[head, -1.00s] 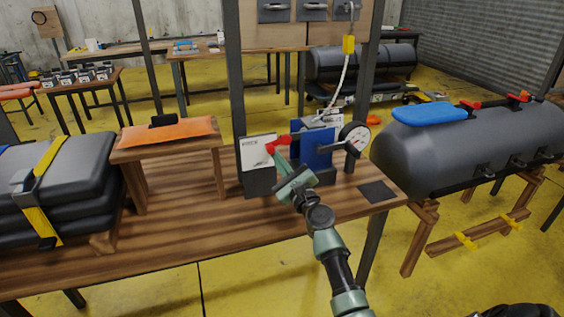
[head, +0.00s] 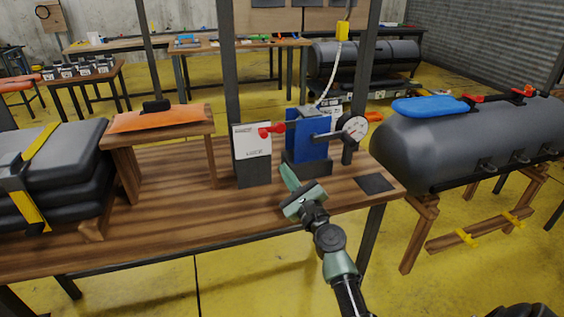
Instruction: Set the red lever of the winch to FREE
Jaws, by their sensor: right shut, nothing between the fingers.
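The winch (head: 309,140) is a blue unit with a round white dial, standing on the wooden bench. Its red lever (head: 272,130) points left and sits almost level, with its knob in front of the upper part of a white label plate (head: 252,143). Lettering low on the plate seems to read LOCK; the upper lettering is too small to read. My right gripper (head: 287,176) is shut and empty. It is below and on the near side of the lever, apart from it, over the bench top. My left gripper is not in view.
An orange pad (head: 160,119) lies on a small wooden stand at left, beside stacked grey folded boats (head: 50,175). A dark square mat (head: 374,183) lies right of the winch. A grey inflated tube (head: 460,145) stands at right. The bench front is clear.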

